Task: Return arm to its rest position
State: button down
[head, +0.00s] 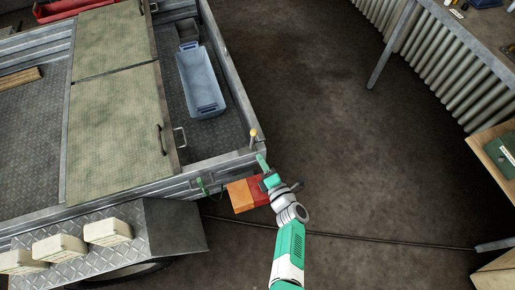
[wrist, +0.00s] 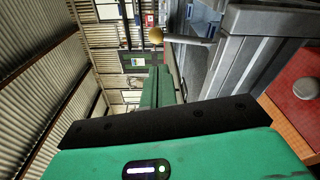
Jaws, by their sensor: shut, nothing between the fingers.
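My arm reaches up from the bottom of the head view. My gripper (head: 261,160) is at the near right corner of the metal trailer (head: 225,162), close to a small yellow-knobbed lever (head: 253,135). In the wrist view my gripper's green fingers (wrist: 165,88) are together with nothing between them. The knob (wrist: 156,35) shows just beyond them in that view, apart from the fingers as far as I can see. An orange and red box-like part (head: 243,194) sits below the corner, partly behind my wrist.
A blue bin (head: 202,82) lies in the trailer bed beside a green hatched lid (head: 115,130). Beige blocks (head: 108,232) stand on the fender. A cable (head: 380,239) crosses the floor. A workbench (head: 470,30) is at upper right. The floor between is clear.

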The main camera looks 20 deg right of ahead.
jog(key=shift+s+d, duration=0.15)
jog(key=shift+s, duration=0.8)
